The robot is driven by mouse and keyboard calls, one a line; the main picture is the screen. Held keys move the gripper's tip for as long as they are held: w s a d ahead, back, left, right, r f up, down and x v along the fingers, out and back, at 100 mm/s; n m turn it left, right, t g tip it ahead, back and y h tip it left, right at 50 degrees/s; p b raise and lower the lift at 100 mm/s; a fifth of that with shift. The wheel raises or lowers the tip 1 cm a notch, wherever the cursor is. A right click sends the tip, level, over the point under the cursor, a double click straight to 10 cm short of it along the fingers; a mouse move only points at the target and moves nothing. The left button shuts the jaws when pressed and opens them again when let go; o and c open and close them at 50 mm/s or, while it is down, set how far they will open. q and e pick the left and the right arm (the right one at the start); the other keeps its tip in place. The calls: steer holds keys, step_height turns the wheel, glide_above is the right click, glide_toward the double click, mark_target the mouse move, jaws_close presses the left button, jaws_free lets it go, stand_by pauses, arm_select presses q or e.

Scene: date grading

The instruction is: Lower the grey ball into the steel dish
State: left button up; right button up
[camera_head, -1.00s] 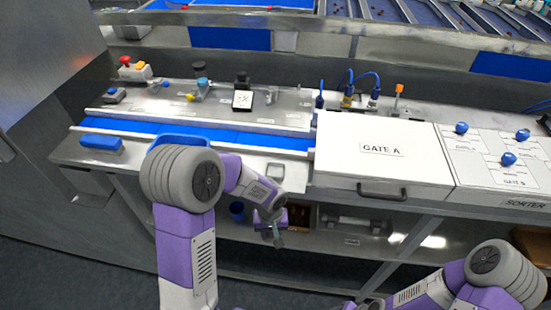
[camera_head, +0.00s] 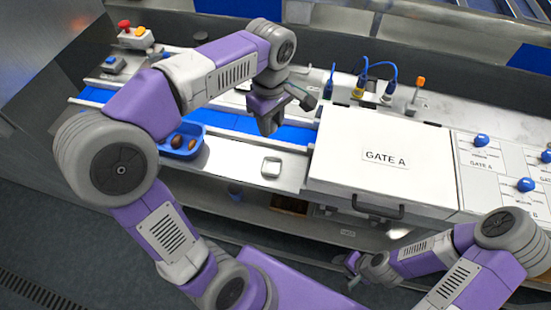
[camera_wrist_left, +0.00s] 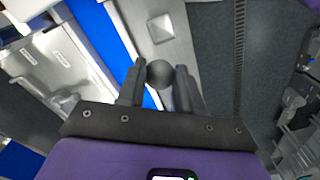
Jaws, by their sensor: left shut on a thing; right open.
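The grey ball (camera_wrist_left: 160,73) is held between the two fingers of my left gripper (camera_wrist_left: 159,85) in the left wrist view. In the head view my left gripper (camera_head: 289,109) is above the blue belt, and I cannot make out the ball there. The steel dish (camera_head: 271,166) is a small square dish on the steel ledge in front of the belt, below and nearer than the gripper. It also shows in the left wrist view (camera_wrist_left: 161,28), beyond the fingertips and apart from the ball. My right gripper (camera_head: 352,265) is low in front of the bench, open.
A blue tray (camera_head: 203,140) with brown dates stands left of the dish, partly behind my left arm. The white GATE A box (camera_head: 385,158) with a dark handle stands to the right. A control panel with blue knobs (camera_head: 482,141) is further right. The ledge around the dish is clear.

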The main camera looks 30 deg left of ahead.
arm_select(q)
steer(key=shift+s+f, duration=0.15)
steer(key=shift+f, duration=0.3)
steer(key=b, duration=0.8)
glide_above(272, 168)
step_height(272, 168, down, 9)
steer(key=shift+r, duration=0.1)
steer(key=shift+f+b, duration=0.5)
steer(key=shift+f, duration=0.25)
steer(key=shift+f+b, duration=1.85)
steer(key=shift+f, duration=0.6)
stand_by(0.8)
